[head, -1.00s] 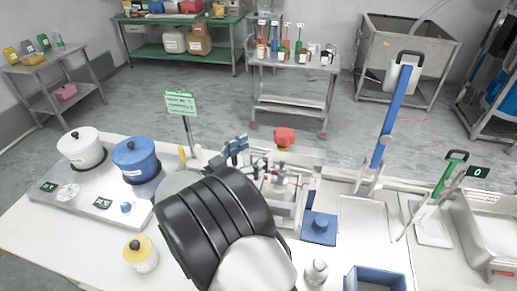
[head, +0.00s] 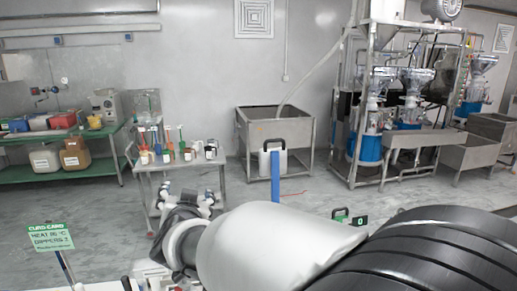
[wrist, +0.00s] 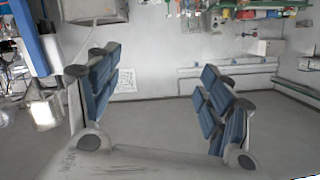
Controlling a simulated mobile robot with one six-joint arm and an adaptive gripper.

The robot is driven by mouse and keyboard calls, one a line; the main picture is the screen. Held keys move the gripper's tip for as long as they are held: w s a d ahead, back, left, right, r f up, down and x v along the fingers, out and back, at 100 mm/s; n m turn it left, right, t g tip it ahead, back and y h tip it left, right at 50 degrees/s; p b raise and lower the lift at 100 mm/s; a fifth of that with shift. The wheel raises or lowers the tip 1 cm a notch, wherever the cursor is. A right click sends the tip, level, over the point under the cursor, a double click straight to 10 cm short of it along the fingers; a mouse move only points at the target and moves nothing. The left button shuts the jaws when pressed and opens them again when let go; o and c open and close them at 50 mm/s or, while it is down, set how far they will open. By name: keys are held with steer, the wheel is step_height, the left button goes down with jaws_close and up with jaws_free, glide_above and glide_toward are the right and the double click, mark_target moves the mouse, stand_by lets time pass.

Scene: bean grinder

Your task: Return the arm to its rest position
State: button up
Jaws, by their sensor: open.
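My gripper (wrist: 160,72) shows in the wrist view with its two blue-padded fingers spread wide apart. It is open, with nothing between the fingers. The wrist view is upside down, and past the fingers I see only the far wall and room. In the head view my arm, a pale link and a black ribbed part, stretches across the lower right. The fingers cannot be made out clearly there. The arm hides much of the near worktop.
A green sign (head: 50,238) stands at the lower left, and a blue-handled tool (head: 275,172) stands upright behind my arm. A trolley with bottles (head: 180,160), a steel sink (head: 275,130) and a green bench (head: 60,170) stand farther back. Grinding machines (head: 400,110) are at the right. Open floor lies between.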

steer(key=s+d+r+n+g+y, duration=0.1)
steer(key=s+d+r+g, duration=0.1)
steer(key=s+d, duration=0.5)
steer(key=s+d+f+g+h, duration=0.2)
steer(key=s+d+f+g, duration=0.2)
steer(key=s+d, duration=0.8)
steer(key=s+d+f+g+h, duration=0.3)
steer(key=s+d+f, duration=0.5)
steer(key=s+d, duration=0.5)
steer(key=shift+s+m+g, duration=0.3)
steer(key=shift+s+g, duration=0.2)
steer(key=shift+s, duration=0.7)
steer(key=shift+a, duration=0.1)
